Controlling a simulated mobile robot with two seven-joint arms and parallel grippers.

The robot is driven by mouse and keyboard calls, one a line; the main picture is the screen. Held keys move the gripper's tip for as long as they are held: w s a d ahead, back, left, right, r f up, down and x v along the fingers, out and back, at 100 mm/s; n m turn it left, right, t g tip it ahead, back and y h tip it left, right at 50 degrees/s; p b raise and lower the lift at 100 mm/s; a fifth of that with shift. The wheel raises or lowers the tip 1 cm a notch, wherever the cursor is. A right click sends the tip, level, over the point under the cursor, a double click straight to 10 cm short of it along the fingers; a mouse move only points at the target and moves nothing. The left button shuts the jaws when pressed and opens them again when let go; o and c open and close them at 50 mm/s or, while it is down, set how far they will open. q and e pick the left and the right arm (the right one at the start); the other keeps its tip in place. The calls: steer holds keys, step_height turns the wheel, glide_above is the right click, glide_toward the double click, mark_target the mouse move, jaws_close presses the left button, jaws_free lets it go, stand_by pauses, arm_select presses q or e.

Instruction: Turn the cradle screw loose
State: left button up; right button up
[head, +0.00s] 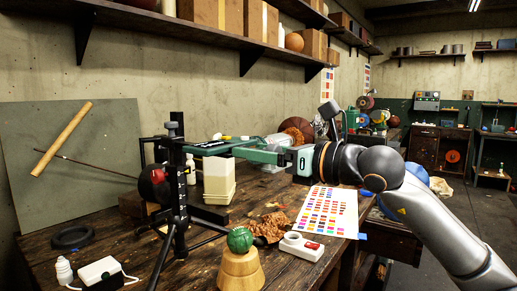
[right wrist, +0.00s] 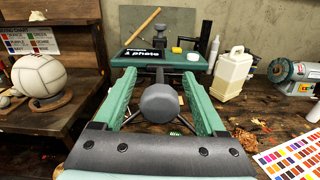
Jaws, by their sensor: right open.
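A black metal stand (head: 180,190) on spread legs stands on the workbench, with an upright knob (head: 173,125) at its top. A dark round part with red sits low on its left side. My right gripper (head: 215,151) reaches in from the right with its green fingers pointing at the stand. In the right wrist view the two green fingers (right wrist: 158,90) are spread wide. A dark grey faceted knob (right wrist: 160,102), seemingly the cradle screw, shows between them, with a visible gap on each side. I cannot make out this knob in the head view. My left gripper is not in view.
A cream jug (head: 219,180) stands close behind the fingers. A green ball (head: 240,239) on a wooden block, a white box with a red switch (head: 302,246) and a colour chart (head: 328,210) lie nearer. A volleyball (right wrist: 40,75) sits left in the wrist view.

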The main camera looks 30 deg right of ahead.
jaws_close()
stand_by(0.5)
